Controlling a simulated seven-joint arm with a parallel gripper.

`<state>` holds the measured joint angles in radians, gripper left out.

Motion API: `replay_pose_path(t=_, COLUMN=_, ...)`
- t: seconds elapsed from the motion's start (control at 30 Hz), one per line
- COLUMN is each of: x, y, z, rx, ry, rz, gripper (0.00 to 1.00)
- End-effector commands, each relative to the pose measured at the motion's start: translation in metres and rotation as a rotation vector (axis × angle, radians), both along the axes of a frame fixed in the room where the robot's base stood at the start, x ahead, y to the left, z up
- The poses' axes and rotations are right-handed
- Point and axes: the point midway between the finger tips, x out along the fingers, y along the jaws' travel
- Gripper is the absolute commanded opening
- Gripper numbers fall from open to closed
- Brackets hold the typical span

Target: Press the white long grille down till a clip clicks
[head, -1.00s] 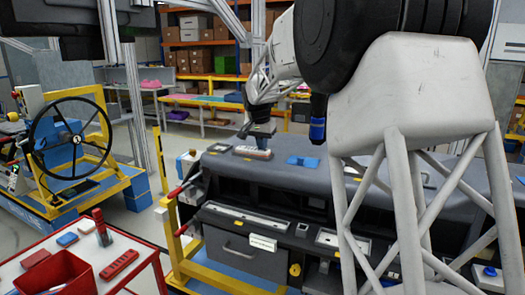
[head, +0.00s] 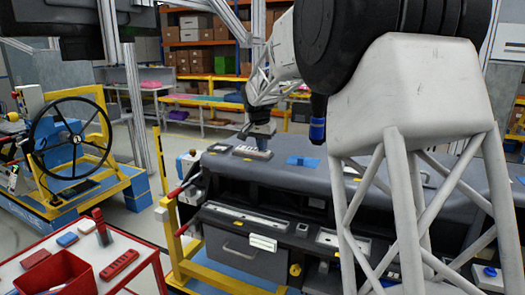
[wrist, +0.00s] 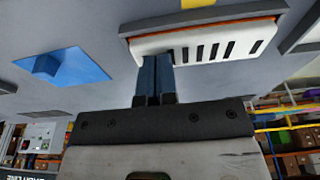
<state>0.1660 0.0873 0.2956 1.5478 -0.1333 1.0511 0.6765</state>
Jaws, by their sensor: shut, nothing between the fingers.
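The white long grille (wrist: 205,42), with a row of dark slots, sits in a dark-framed opening in the grey dashboard top (wrist: 115,85). A thin orange line shows along its far edge. It also shows small in the head view (head: 250,153). My gripper (wrist: 156,60) is shut and empty, its blue-grey fingertips at the near edge of the grille, left of the slots. I cannot tell whether the tips touch it. In the head view my gripper (head: 264,138) is over the grille's far right part. The clips are hidden.
A blue part (wrist: 65,66) lies on the dashboard left of the grille in the wrist view. A yellow piece (wrist: 197,3) is beyond the grille. A red table (head: 75,265) and a steering wheel stand (head: 70,140) are at the left.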

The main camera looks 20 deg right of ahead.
Motion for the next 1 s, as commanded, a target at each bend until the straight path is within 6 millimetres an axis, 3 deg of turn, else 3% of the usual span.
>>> replay_pose_path(t=0.17, x=0.000, y=0.000, z=0.002, rx=0.000, ry=0.001, rz=0.000, gripper=0.00)
replay_pose_path(t=1.0, x=0.000, y=0.000, z=0.061, rx=0.000, ry=0.000, rz=0.000, gripper=0.00)
